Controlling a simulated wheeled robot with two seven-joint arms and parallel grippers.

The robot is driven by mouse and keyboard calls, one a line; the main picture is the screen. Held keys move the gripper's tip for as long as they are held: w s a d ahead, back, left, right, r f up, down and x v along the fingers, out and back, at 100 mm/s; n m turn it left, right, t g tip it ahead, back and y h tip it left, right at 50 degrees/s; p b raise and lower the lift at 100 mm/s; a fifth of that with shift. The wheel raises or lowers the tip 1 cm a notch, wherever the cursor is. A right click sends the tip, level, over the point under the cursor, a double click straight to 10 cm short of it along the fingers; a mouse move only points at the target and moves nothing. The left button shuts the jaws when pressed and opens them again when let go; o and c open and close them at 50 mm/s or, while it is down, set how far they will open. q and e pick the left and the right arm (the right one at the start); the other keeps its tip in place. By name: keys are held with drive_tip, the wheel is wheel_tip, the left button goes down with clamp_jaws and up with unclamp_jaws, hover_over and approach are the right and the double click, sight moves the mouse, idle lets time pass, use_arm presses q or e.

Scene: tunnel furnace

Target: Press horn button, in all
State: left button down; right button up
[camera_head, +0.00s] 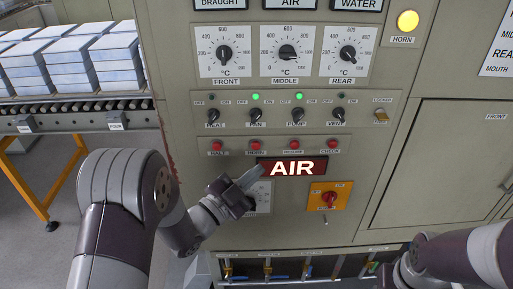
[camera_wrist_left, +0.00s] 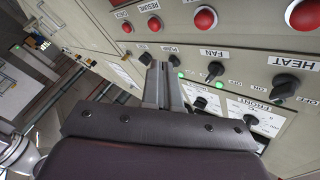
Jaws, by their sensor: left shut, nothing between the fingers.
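The horn button is the red button (camera_head: 256,145) second from the left in the row of red buttons on the beige control panel. It also shows as a red button (camera_wrist_left: 205,18) in the left wrist view, which sees the panel upside down. My left gripper (camera_head: 258,173) is shut and empty, with its fingertips below the horn button beside the lit AIR sign. Its closed fingers (camera_wrist_left: 160,68) show in the left wrist view. A yellow lamp (camera_head: 408,20) labelled HORN looks lit at the upper right. My right gripper is out of view.
Other red buttons flank the horn button: HALT (camera_head: 217,146) at left and CHECK (camera_head: 333,144) at right. Several black knobs sit above. The AIR sign (camera_head: 291,167) and a red rotary switch (camera_head: 329,199) are below. A conveyor (camera_head: 80,119) with stacked blocks stands at left.

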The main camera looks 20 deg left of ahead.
sight(256, 146)
use_arm(q)
drive_tip(key=shift+w+a+f+b, duration=0.15)
drive_tip(key=shift+w+a, duration=0.1)
drive_tip(key=shift+w, duration=0.6)
drive_tip(key=shift+w+a+r+b, duration=0.1)
drive_tip(key=shift+w+a+b, duration=0.15)
drive_tip(key=shift+w, duration=0.65)
drive_tip(key=shift+w+a+f+b, duration=0.1)
drive_tip(key=shift+w+a, duration=0.2)
drive_tip(key=shift+w, duration=0.55)
drive_tip(key=shift+w, duration=0.1)
drive_tip(key=shift+w+a+b, duration=0.1)
drive_tip(key=shift+w+b, duration=0.2)
drive_tip(key=shift+w+a, duration=0.15)
drive_tip(key=shift+w, duration=0.3)
idle(0.5)
drive_tip(key=shift+s, duration=0.1)
drive_tip(key=shift+s+d+b, duration=0.25)
drive_tip(key=shift+s+b, duration=0.05)
drive_tip(key=shift+s, duration=0.5)
